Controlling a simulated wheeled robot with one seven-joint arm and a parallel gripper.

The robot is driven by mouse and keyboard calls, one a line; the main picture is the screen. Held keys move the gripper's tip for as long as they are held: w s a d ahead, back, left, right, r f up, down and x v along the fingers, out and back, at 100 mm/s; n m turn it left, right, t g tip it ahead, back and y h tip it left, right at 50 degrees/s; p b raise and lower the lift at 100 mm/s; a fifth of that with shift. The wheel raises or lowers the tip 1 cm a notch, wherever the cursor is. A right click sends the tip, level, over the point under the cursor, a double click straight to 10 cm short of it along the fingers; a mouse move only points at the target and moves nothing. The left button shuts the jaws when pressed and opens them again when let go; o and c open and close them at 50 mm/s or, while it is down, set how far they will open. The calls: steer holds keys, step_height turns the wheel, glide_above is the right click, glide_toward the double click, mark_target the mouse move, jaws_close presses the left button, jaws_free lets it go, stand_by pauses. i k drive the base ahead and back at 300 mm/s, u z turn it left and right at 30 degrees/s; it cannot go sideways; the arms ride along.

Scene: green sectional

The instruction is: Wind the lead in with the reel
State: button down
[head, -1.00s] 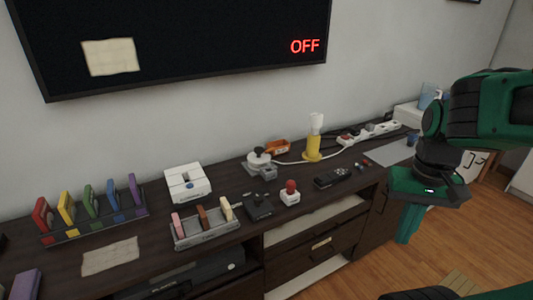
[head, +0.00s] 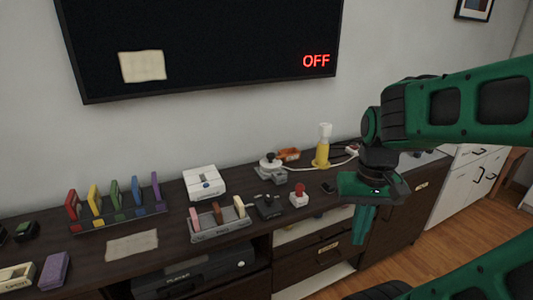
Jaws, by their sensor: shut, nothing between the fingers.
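The reel (head: 271,164) is a small device with a pale round top on a grey base, standing toward the back of the dark cabinet top. The white lead (head: 338,163) runs from near the reel to the right, past the yellow bottle, toward the power strip (head: 352,149), which is mostly hidden behind my arm. My gripper (head: 364,240) is shut and empty. It points down in front of the cabinet's front edge, to the right of and nearer than the reel, touching nothing that I can see.
A yellow bottle (head: 322,150) and an orange tray (head: 288,154) stand behind and right of the reel. A red-knobbed device (head: 299,196), a black joystick box (head: 267,206) and a grey rack (head: 220,223) stand in front. A white box (head: 204,182) is to the left.

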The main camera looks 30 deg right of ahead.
mark_target(269, 164)
steer(key=i, duration=1)
